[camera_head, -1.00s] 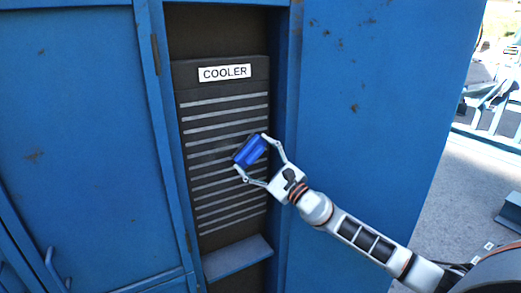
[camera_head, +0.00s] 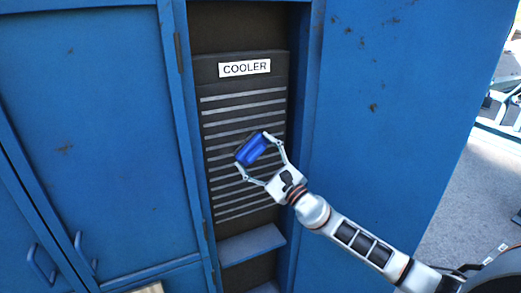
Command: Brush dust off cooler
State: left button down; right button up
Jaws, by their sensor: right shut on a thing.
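The cooler (camera_head: 267,97) is a dark upright panel with light horizontal slats and a white "COOLER" label (camera_head: 245,68), set in a recess of a blue cabinet. My right gripper (camera_head: 258,160) is in front of the middle of the slats, shut on a small blue block-like brush (camera_head: 252,150). The brush is tilted and overlaps the slats; I cannot tell whether it touches them. Its bristles and any dust cannot be made out clearly. My left gripper is out of view.
A blue ledge (camera_head: 252,245) juts out below the cooler. A blue cabinet door with handles (camera_head: 85,252) stands at the left. A flat blue panel (camera_head: 400,110) is at the right, with open grey ground (camera_head: 465,200) beyond it.

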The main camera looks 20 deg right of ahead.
aim_at(240, 157)
jog(key=shift+a+p, duration=0.75)
jog(key=shift+a, duration=0.9)
jog(key=shift+s+a, duration=0.1)
jog(key=shift+a, duration=0.7)
jog(key=a, duration=0.3)
jog(key=shift+a+r, duration=0.1)
jog(key=shift+a, duration=0.05)
jog(key=shift+s, duration=2.95)
